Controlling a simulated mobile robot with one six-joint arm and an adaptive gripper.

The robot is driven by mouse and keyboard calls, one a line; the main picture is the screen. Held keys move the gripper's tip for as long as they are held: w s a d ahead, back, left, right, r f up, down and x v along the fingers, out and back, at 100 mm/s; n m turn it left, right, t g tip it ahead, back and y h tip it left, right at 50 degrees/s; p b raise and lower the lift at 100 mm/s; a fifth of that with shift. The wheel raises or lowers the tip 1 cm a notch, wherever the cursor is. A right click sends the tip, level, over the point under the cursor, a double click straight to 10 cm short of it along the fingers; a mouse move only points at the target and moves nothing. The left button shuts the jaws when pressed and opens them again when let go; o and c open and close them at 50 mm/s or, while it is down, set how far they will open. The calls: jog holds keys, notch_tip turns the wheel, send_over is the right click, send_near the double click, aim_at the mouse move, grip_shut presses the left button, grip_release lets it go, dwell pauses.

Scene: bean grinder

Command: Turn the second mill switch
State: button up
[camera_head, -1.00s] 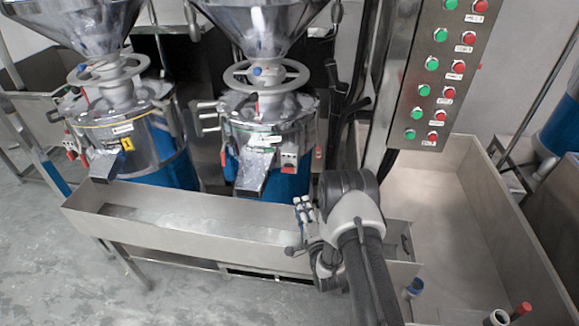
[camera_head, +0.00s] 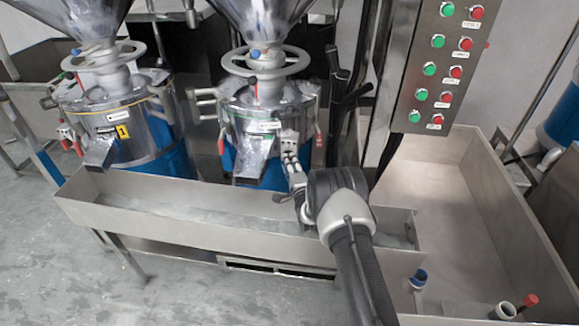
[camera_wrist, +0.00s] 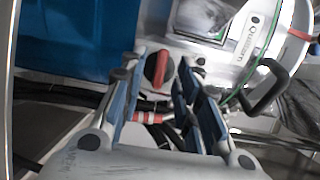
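The second mill (camera_head: 262,98) has a steel body on a blue base. Its small switch box (camera_head: 289,139) is on the front right, above my gripper (camera_head: 291,172). In the wrist view, the switch's red and black knob (camera_wrist: 158,70) appears in the gap between my fingertips. My gripper (camera_wrist: 157,82) is open, with a blue-padded finger on each side of the knob. I see no clear contact with the knob. In the head view, the fingers are small and partly overlap the mill's front.
A long steel trough (camera_head: 200,215) runs below the mills, under my arm. The first mill (camera_head: 115,112) stands to the left. A panel of green and red buttons (camera_head: 445,75) stands to the right. A steel bin (camera_head: 440,185) lies beneath the panel.

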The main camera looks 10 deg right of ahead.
jog(key=shift+w, duration=0.5)
grip_shut()
